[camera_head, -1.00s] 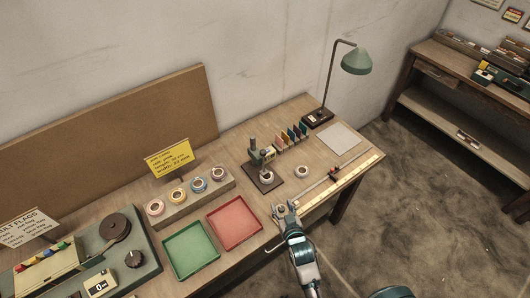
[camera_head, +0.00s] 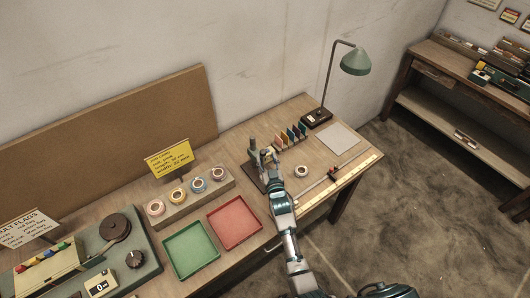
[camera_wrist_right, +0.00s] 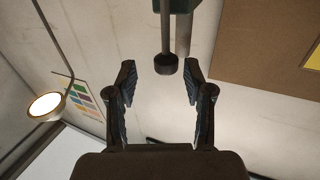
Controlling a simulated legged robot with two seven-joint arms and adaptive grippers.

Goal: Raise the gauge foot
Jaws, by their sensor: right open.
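The gauge (camera_head: 253,147) stands on a dark base plate on the bench, partly hidden by my right arm. Its foot (camera_wrist_right: 166,65) is a dark round knob at the end of a thin grey rod in the right wrist view. My right gripper (camera_head: 268,156) is at the gauge. In the wrist view, its two fingers (camera_wrist_right: 161,80) are open, one on each side of the foot, with gaps on both sides and nothing held. The gauge's base is mostly covered by the arm. My left gripper is out of view.
A tape roll (camera_head: 301,171) lies right of the gauge. Coloured cards (camera_head: 292,136) stand behind it, with a green lamp (camera_head: 355,62) further back. A red tray (camera_head: 235,222), a green tray (camera_head: 190,249) and a rack of tape rolls (camera_head: 157,223) lie left.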

